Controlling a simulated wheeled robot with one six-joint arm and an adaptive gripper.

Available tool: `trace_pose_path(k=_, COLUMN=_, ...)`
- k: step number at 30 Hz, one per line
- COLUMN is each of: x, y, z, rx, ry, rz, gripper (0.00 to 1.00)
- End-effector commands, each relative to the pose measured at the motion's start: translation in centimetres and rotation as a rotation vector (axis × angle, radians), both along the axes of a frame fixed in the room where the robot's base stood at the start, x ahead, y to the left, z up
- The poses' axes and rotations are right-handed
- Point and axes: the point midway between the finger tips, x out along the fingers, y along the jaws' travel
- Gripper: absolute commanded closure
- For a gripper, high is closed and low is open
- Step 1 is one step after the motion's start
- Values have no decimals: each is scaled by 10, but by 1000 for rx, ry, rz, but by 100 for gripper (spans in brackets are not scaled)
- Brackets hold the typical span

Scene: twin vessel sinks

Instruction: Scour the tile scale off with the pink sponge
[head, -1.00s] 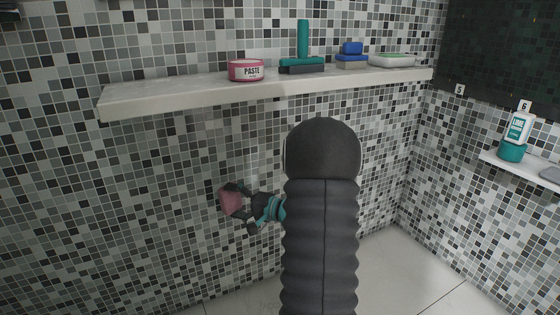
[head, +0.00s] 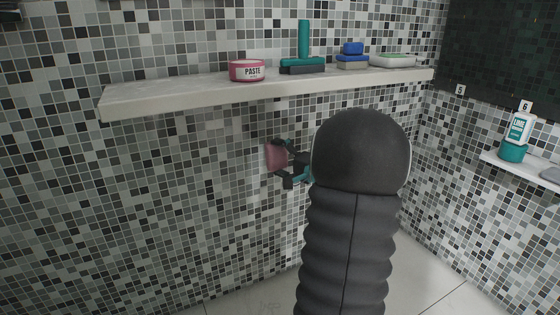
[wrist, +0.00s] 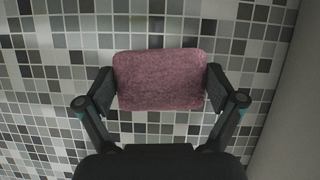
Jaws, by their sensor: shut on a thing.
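The pink sponge (head: 276,156) is clamped in my gripper (head: 285,158), below the long shelf and in front of the mosaic tile wall. In the wrist view the sponge (wrist: 160,79) spans between the two fingers of my gripper (wrist: 160,86), one pressed on each short side. Tiles show all round it; I cannot tell whether the sponge touches them. The tile wall (head: 150,190) is a mix of white, grey and black squares. I cannot clearly make out scale on it, and part of it is hidden behind my arm.
The long shelf (head: 180,93) overhangs my gripper. On it are a pink paste tub (head: 247,71), a teal squeegee-like tool (head: 303,55), a blue-topped brush or block (head: 352,55) and a white dish (head: 392,60). A lime bottle (head: 517,133) stands on the right shelf (head: 510,168).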

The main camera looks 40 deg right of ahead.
Motion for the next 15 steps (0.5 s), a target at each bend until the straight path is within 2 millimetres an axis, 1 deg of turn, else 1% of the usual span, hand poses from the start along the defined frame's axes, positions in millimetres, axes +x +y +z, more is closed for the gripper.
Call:
trace_pose_path(k=6, x=22, y=-5, z=0, rx=1, ry=0, rz=1, gripper=33)
trace_pose_path(k=9, x=30, y=-7, z=3, rx=1, ry=0, rz=1, gripper=33)
trace_pose_path(k=15, x=40, y=-9, z=1, rx=1, ry=-1, rz=1, gripper=33)
